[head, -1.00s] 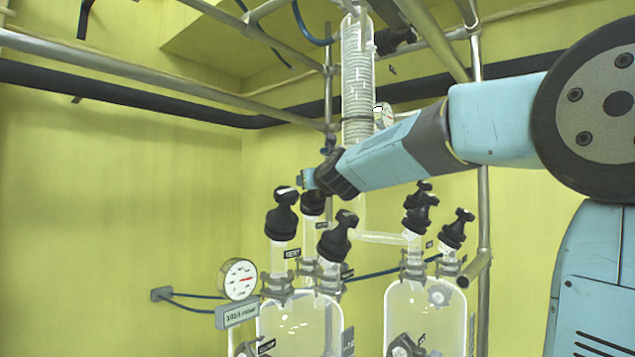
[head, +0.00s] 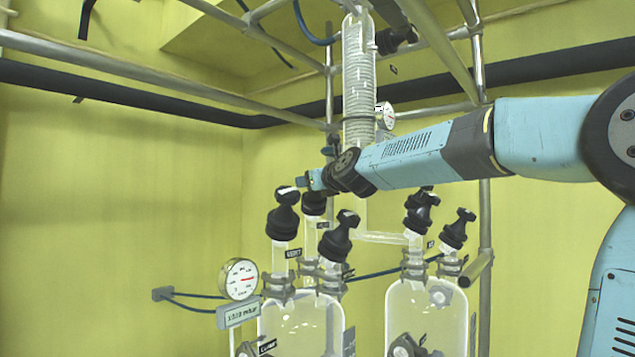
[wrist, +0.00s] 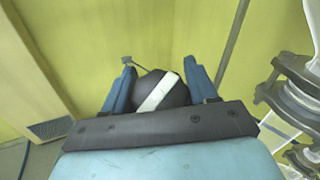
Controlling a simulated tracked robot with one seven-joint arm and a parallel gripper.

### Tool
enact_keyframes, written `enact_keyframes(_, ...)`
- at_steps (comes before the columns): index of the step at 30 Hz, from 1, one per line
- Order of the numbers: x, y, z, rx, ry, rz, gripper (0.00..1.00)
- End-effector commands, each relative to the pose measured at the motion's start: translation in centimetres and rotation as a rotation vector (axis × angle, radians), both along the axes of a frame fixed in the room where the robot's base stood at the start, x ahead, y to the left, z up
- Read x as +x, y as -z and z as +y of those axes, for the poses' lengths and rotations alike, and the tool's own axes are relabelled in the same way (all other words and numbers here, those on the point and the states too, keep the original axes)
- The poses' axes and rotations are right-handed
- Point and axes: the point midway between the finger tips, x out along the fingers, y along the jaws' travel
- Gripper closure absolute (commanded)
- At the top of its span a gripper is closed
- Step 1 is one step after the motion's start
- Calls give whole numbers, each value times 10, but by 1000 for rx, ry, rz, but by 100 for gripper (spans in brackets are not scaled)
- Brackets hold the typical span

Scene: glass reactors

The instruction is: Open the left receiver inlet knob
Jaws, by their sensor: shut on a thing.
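The left receiver (head: 300,325) is a clear glass vessel with several black knobs on top. My gripper (head: 311,181) is at the rear knob (head: 313,203), above and behind the front left knob (head: 284,215). In the wrist view my gripper (wrist: 160,80) has its blue fingers on both sides of a black rounded knob (wrist: 175,93) with a white stripe, and is shut on it. The stripe runs diagonally between the fingers. The knob's lower part is hidden by the gripper body. Another black knob (head: 339,238) stands at the right of the same vessel.
A second glass vessel (head: 427,310) with black knobs stands to the right. A glass coil column (head: 358,85) rises behind my wrist. A round gauge (head: 240,279) is at the left. Metal pipes cross above. Space along the left wall is clear.

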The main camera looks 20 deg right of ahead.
Motion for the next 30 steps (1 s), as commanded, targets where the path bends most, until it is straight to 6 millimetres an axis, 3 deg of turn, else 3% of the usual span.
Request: enact_keyframes(30, -2, -1, 4, -173, -286, 11, 73)
